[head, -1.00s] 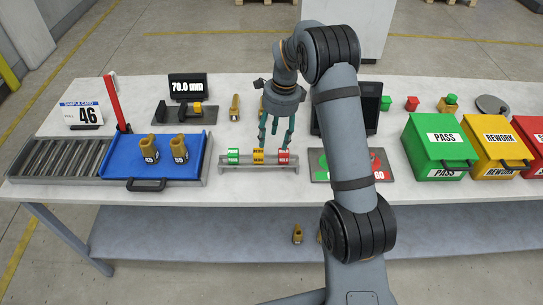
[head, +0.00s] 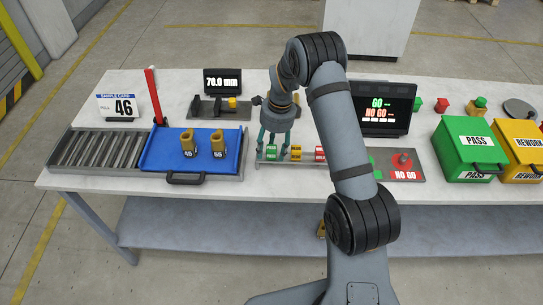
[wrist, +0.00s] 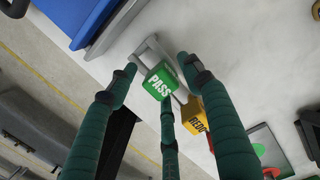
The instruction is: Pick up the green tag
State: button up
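The green tag (head: 271,153) stands at the left end of the small grey rack (head: 290,165), beside the yellow tag (head: 296,153) and the red tag (head: 320,153). In the wrist view the green tag (wrist: 157,82) shows its PASS label. My gripper (head: 272,140) is over the left end of the rack, its green fingers pointing down around the green tag. In the wrist view the fingers are spread apart, with the tag between their tips and visible gaps at the sides. Whether any finger touches the tag cannot be told.
A blue tray (head: 160,163) with two brass parts (head: 203,144) lies to the left. A GO/NO GO pad (head: 412,176) and a screen (head: 382,106) are to the right. Green PASS (head: 468,148) and yellow REWORK (head: 522,150) boxes stand further right.

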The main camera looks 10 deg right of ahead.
jog(key=shift+c, duration=1.3)
grip_shut()
